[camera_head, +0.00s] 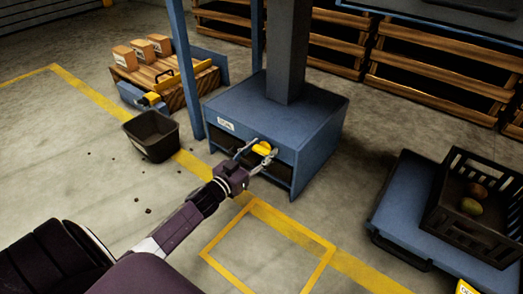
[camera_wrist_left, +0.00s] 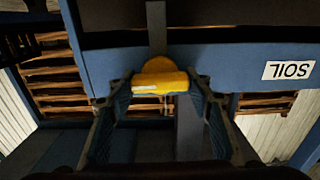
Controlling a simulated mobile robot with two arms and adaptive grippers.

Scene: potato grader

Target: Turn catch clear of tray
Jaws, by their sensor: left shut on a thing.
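The catch is a yellow knob (camera_head: 265,148) on the front of a blue cabinet (camera_head: 308,136). In the left wrist view the yellow catch (camera_wrist_left: 160,82) lies between my two fingertips, in front of a grey upright bar. My left gripper (camera_head: 256,153) reaches it from the front and is shut on it. The tray is hard to make out; a dark front (camera_head: 226,143) shows below the cabinet's upper panel, partly hidden by my gripper. My right gripper is not in view.
A SOIL label (camera_wrist_left: 288,70) is on the cabinet, upside down in the wrist view. A black bin (camera_head: 152,136) stands left. A blue cart (camera_head: 413,215) with a black crate (camera_head: 452,225) stands right. A yellow-outlined floor square (camera_head: 262,250) is clear.

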